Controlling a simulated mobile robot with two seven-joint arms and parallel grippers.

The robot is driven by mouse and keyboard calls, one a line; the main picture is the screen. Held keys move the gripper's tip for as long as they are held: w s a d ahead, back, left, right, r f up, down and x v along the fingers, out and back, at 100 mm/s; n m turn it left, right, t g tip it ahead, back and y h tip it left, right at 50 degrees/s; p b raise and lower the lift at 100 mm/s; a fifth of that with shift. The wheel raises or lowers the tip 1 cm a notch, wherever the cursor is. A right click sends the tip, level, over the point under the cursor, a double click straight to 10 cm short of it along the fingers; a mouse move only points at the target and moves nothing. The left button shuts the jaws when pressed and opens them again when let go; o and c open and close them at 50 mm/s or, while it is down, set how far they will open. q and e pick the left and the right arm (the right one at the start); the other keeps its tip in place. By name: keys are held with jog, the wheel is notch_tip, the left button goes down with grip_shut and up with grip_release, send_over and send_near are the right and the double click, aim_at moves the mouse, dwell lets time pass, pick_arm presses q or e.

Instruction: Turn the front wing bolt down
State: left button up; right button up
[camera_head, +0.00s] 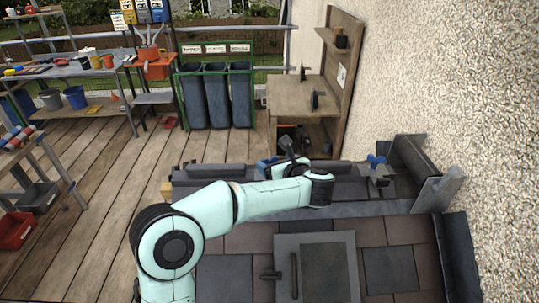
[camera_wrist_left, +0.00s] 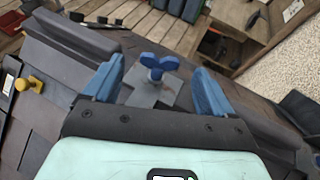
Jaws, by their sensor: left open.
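A blue wing bolt (camera_wrist_left: 159,65) stands upright on a small grey metal plate (camera_wrist_left: 150,92) in the left wrist view. Its two wings spread sideways. My left gripper (camera_wrist_left: 157,74) is open, with one blue finger on each side of the bolt and visible gaps between them. In the head view my left arm reaches over the roof, and the gripper (camera_head: 270,162) is small and partly hidden by its wrist. Another blue wing bolt (camera_head: 376,160) shows at the right. I cannot tell from the head view which bolt is the front one. My right gripper is not in view.
Dark tiles (camera_head: 390,269) and a grey roof window (camera_head: 316,262) lie nearer. A yellow knob (camera_wrist_left: 29,84) is at the left in the wrist view. A wooden shelf (camera_head: 345,80), several bins (camera_head: 216,100) and a rough wall (camera_head: 450,90) stand beyond.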

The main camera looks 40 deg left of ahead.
aim_at(269, 158)
pick_arm(q)
jog(key=p+x, duration=0.1)
jog(key=x, duration=0.5)
jog(key=shift+w+r, duration=0.1)
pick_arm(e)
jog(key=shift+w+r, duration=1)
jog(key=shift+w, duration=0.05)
pick_arm(q)
jog(key=c, duration=1)
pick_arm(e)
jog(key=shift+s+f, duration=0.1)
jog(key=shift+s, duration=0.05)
